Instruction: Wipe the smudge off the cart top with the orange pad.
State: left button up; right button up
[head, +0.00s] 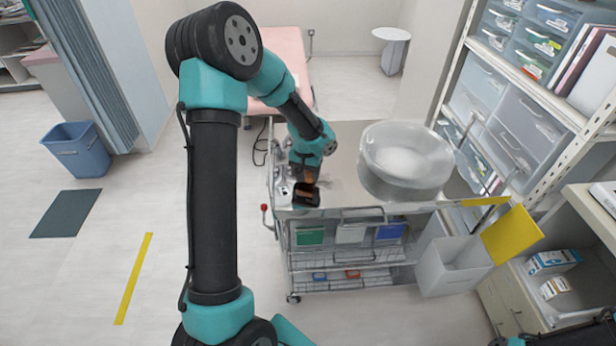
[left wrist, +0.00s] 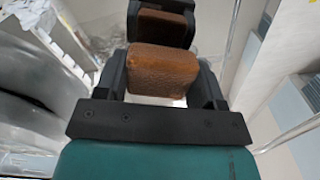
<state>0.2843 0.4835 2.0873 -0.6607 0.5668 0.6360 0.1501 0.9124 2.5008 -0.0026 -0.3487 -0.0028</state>
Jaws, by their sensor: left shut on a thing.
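The cart (head: 345,135) stands in the middle of the head view with a shiny metal top. My left gripper (head: 306,182) is low over the front left part of the cart top and points down. It is shut on the orange pad (left wrist: 162,72), which sits between the black fingers in the left wrist view. A brown and black shape beyond the pad there looks like its reflection in the metal. I cannot tell whether the pad touches the top. I cannot make out the smudge clearly; the arm and gripper cover part of that area. My right gripper is not in view.
A large clear basin (head: 405,158) stands on the cart top, right of my left gripper. A white bin (head: 452,266) with a yellow lid (head: 511,236) hangs at the cart's right side. Shelves with drawers (head: 515,125) rise at the right.

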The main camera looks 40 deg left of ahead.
pick_arm(q)
jog(key=shift+r, duration=2.95)
jog(key=shift+a, duration=0.1)
